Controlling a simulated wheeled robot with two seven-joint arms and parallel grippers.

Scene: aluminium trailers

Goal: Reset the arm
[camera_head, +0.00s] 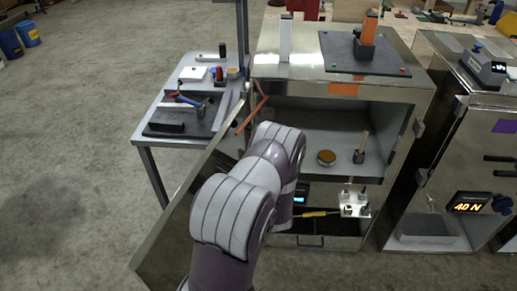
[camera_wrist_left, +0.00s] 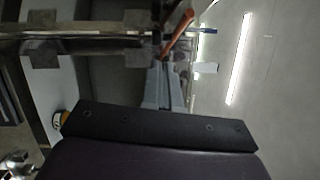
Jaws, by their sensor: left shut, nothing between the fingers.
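My left arm (camera_head: 235,210) rises from the bottom of the head view and bends in front of the open metal cabinet (camera_head: 415,95). Its gripper is hidden behind the arm links there. In the left wrist view, the dark plate and purple housing of my left wrist fill the bottom. Beyond them, the grey fingers of my left gripper (camera_wrist_left: 170,85) are together with nothing held. An orange bar (camera_wrist_left: 179,32) lies beyond the fingers in that view. My right gripper is in neither view.
The cabinet's open door (camera_head: 180,230) stands out at left, close to my arm. Inside are a round brown-topped item (camera_head: 326,158) and a white block (camera_head: 354,203). A side table (camera_head: 160,135) with tools stands left.

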